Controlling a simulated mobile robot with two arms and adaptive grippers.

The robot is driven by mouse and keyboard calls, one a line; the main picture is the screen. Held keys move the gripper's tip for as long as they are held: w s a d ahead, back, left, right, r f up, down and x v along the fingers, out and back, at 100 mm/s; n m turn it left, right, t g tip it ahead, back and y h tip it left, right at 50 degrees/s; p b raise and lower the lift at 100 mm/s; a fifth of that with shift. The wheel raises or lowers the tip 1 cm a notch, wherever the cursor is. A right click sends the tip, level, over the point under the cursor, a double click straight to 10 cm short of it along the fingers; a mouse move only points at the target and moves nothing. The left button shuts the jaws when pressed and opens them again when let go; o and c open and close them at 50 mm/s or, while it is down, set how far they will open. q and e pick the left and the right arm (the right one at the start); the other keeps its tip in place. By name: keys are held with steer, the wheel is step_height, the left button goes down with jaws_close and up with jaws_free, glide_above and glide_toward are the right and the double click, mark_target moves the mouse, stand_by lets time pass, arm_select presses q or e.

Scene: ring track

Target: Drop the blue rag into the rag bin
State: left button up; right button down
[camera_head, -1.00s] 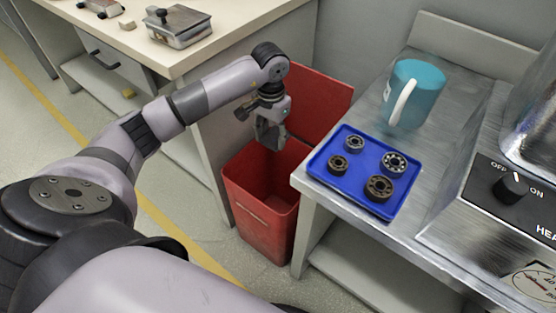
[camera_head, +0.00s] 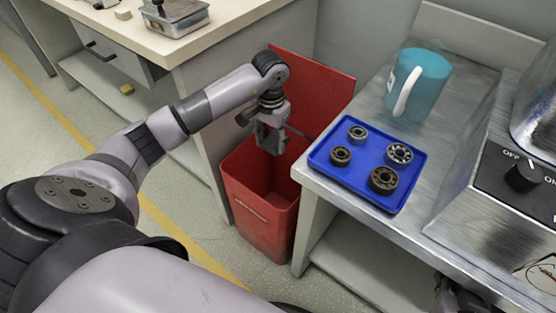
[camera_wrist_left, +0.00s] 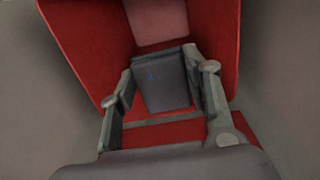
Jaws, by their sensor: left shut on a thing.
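The red rag bin (camera_head: 262,205) stands on the floor between the two work surfaces, with its red lid (camera_head: 318,95) raised at the back. My left gripper (camera_head: 270,140) is over the bin's opening, pointing down. In the left wrist view its fingers (camera_wrist_left: 164,95) are shut on a dark grey, flat-faced thing (camera_wrist_left: 168,88) with small blue marks. I cannot tell from its look whether this is the blue rag. No plainly blue cloth shows. Dark mechanical parts at the bottom right edge of the head view may be my right gripper; its fingers cannot be made out.
A blue tray (camera_head: 325,170) with several bearings sits on the metal bench (camera_head: 440,135) right of the bin. A teal mug (camera_head: 428,85) stands behind it. A bench (camera_head: 215,50) with a metal box (camera_head: 175,15) is at left. The bench edges flank the bin closely.

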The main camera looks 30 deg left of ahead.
arm_select(q)
steer(key=o, duration=1.3)
steer(key=shift+c, duration=0.2)
step_height(320, 180, up, 12)
steer(key=shift+s+f, duration=0.1)
